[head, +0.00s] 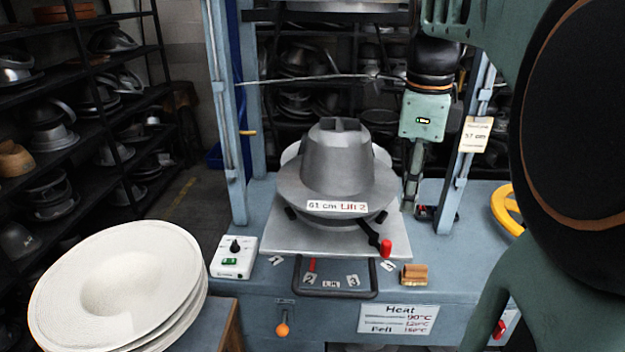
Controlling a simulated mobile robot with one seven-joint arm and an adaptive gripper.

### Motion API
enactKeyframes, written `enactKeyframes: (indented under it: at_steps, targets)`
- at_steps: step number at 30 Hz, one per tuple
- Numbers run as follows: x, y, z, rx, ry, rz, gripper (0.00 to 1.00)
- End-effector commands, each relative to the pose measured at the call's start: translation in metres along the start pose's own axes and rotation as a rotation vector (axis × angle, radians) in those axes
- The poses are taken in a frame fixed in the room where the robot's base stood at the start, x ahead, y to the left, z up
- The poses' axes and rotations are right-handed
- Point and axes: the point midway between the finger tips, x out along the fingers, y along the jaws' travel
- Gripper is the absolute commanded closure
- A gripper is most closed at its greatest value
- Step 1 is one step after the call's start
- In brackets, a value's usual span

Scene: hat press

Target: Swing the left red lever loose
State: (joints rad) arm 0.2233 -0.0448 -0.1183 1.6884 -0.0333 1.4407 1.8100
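The grey metal hat mould (338,165), labelled "61 cm Lift 2", sits on a metal plate of the press. A lever with a black arm and a red knob (386,248) projects from its front right. A small red upright piece (312,265) stands at the front, left of centre, near the "2" label. A dark stub (290,212) shows at the mould's lower left, with no red visible on it. I cannot tell which is the left red lever. My gripper (410,205) points down right of the mould, apparently empty. Its finger opening is unclear.
A black handle bar (335,294) crosses the front. A control box (233,257) and a stack of white hat forms (115,285) stand at left. A brass piece (414,274) lies at front right. Blue posts (226,110) flank the mould.

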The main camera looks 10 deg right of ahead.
Motion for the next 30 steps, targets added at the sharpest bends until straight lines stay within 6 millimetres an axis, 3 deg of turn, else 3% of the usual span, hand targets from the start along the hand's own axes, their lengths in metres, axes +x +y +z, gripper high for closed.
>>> enactKeyframes:
  at_steps: [3,8,21,30]
  targets:
    - [0.002,0.018,0.016,-0.002,-0.012,0.048,0.68]
    - [0.011,0.024,0.02,0.0,-0.014,0.067,0.68]
    - [0.087,0.029,0.02,-0.001,-0.013,0.066,0.68]
    - [0.11,0.029,0.021,-0.001,-0.014,0.063,0.68]
